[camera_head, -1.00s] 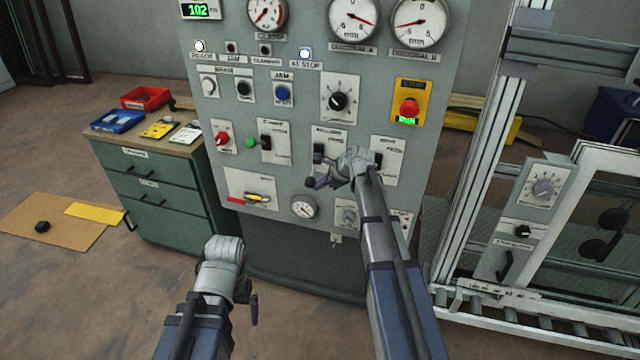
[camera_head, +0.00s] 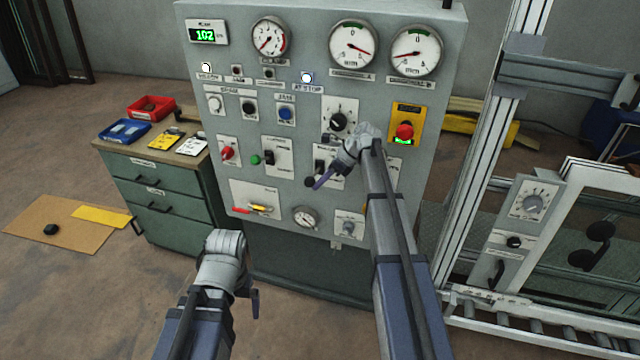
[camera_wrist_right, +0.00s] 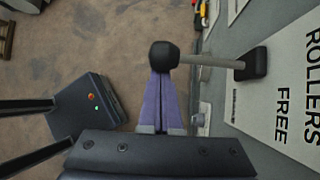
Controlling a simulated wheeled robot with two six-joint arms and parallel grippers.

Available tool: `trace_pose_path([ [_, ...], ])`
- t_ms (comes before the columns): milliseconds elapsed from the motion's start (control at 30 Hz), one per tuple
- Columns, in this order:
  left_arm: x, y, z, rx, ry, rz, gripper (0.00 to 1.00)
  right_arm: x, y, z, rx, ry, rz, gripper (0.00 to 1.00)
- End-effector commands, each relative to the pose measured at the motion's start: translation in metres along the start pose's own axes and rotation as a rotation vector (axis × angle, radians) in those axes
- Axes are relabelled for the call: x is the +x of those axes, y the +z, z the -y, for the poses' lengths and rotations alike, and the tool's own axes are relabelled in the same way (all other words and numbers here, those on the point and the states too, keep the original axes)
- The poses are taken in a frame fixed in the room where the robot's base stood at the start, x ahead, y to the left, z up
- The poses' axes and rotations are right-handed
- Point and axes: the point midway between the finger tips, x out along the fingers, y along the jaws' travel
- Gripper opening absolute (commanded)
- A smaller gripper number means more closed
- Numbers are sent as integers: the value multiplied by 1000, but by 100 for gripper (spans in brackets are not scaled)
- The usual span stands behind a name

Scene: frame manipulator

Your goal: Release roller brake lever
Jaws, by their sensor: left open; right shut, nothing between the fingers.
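The roller brake lever is on the "ROLLERS FREE" plate (camera_wrist_right: 285,95). In the right wrist view it has a black base, a grey shaft (camera_wrist_right: 208,62) and a round black knob (camera_wrist_right: 164,55). In the head view the knob (camera_head: 309,182) sits low in front of the panel. My right gripper (camera_head: 318,184) has shut, empty purple fingers (camera_wrist_right: 161,85). Their tips are at the knob, which partly covers them in the wrist view; I cannot tell whether they touch. My left gripper (camera_head: 255,302) is open, low in front of the panel and away from the lever.
The grey control panel (camera_head: 290,187) carries gauges, switches and a red emergency button (camera_head: 404,132) just right of my right wrist. A green drawer cabinet (camera_head: 165,200) stands left. A framed roller section (camera_head: 520,320) stands right. Floor is open at front left.

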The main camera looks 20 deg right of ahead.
Motion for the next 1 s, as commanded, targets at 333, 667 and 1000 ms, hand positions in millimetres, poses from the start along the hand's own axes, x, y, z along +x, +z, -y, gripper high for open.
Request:
trace_pose_path([
  [333,-12,1,1,0,0,0,100,-10,8,3,-2,-2,1,0],
  [667,-22,1,2,0,0,0,100,-18,13,1,-2,-2,1,0],
  [1000,-28,2,3,0,0,0,100,-24,17,0,-2,-2,0,0],
])
